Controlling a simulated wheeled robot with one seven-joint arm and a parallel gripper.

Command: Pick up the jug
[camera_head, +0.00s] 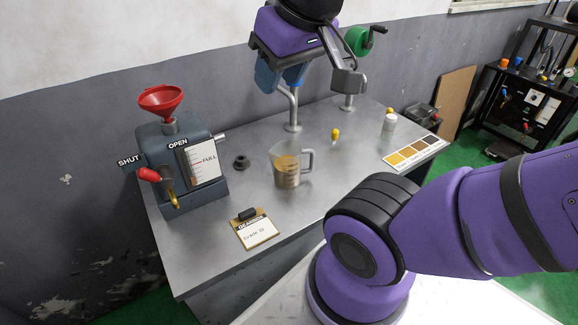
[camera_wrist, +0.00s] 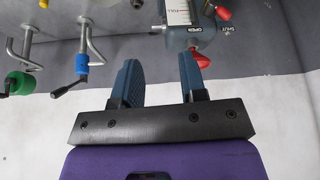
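The jug (camera_head: 287,172) is a clear measuring jug with amber liquid in its lower part. It stands upright on the metal bench in the head view, with its handle toward the right. I cannot make it out in the wrist view. My gripper (camera_head: 280,82) is high above the back of the bench, behind and well apart from the jug. In the wrist view my gripper (camera_wrist: 158,62) has its two blue fingers spread, with nothing between them.
The grey reservoir (camera_head: 206,187) with a red funnel (camera_head: 161,101) and red-handled tap stands left of the jug. A bent metal pipe (camera_head: 293,110) rises behind it.

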